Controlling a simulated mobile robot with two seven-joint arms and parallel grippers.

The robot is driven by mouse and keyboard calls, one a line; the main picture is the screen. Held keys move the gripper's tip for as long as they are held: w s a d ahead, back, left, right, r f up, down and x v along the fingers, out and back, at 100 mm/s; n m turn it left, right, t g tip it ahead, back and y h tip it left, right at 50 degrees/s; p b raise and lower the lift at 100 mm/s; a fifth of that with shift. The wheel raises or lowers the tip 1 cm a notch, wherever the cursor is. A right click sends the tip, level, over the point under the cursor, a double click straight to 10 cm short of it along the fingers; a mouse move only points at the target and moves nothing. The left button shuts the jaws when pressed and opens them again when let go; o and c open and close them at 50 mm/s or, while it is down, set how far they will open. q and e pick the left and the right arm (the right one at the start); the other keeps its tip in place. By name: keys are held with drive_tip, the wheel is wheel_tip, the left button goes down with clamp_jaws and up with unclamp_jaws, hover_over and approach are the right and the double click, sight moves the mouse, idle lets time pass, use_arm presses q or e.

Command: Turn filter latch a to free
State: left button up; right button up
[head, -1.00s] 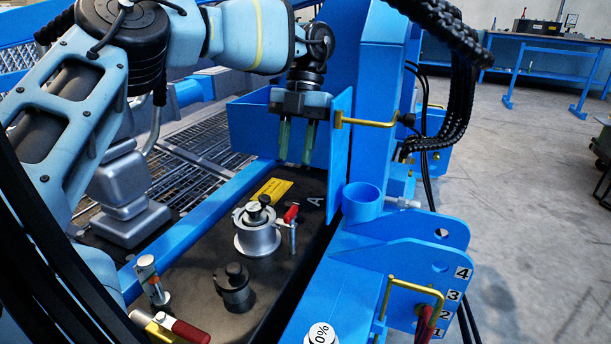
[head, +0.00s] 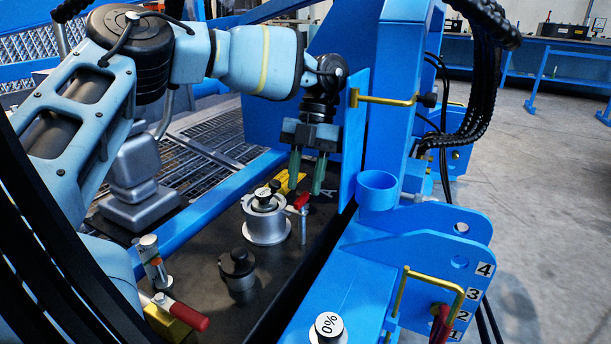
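The latch beside the letter A has a red handle (head: 302,201) on a thin metal post. It stands at the right of a silver round filter housing (head: 266,222) with a black knob on the dark panel. My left gripper (head: 306,184) points down just above and behind the red handle. Its two green fingers are apart with nothing visible between them. Whether a finger touches the handle I cannot tell. The gripper partly hides the yellow label and the letter A. My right gripper is not in view.
A blue upright plate (head: 354,130) with a brass handle stands close right of my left gripper. A blue cup (head: 378,190) is at right.

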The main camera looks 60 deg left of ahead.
use_arm(q)
drive_tip(key=shift+x, duration=1)
drive_tip(key=c, duration=0.7)
clamp_jaws()
